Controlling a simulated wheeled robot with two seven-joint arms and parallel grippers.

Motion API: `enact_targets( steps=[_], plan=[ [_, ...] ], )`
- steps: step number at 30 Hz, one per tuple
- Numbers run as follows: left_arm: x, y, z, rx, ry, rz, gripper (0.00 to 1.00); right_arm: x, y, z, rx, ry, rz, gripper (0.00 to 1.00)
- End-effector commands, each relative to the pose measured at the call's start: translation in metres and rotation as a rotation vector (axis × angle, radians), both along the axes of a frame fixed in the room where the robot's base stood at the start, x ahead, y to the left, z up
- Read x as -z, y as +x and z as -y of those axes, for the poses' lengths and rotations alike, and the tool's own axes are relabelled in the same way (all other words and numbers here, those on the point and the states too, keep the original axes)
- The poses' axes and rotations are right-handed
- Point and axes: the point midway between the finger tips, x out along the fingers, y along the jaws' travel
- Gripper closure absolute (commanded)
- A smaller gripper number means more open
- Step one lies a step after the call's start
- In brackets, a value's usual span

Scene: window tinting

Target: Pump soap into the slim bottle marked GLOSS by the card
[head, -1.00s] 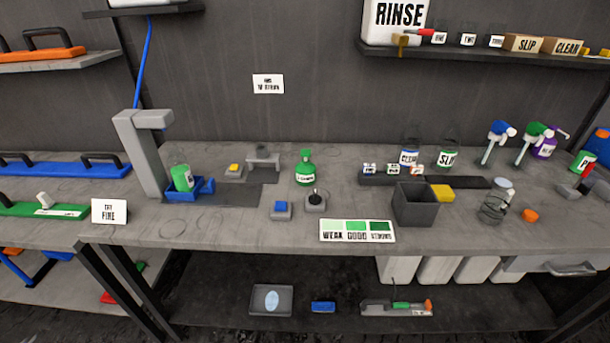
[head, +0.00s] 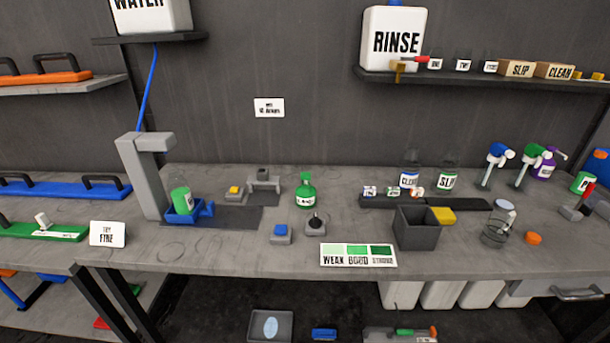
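No label that I can read says GLOSS. A small green bottle (head: 306,191) with a rounded top stands mid-bench; its label is too small to read. A green container (head: 181,200) sits in a blue holder (head: 186,214) under a grey spout (head: 147,145). A colour card (head: 358,262) reading WEAK, GOOD, STRONG is at the bench's front edge. Blue (head: 497,153) and green (head: 529,157) pump or spray heads stand at right. Neither gripper is in view.
A RINSE tank (head: 392,40) is on the upper shelf. The bench front between the left card (head: 108,234) and the colour card is mostly clear.

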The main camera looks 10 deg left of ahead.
Motion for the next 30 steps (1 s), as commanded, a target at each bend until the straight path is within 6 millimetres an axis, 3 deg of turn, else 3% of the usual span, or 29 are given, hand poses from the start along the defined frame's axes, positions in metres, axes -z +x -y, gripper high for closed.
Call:
enact_targets(
  steps=[1,2,3,30],
  plan=[
    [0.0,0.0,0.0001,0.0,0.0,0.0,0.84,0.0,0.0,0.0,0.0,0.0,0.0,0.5],
    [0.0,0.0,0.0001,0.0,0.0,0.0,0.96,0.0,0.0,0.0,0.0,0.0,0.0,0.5],
    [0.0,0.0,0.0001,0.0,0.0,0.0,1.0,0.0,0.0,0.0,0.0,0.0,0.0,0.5],
    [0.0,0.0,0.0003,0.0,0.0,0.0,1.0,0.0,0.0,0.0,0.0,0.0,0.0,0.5]
  ],
)
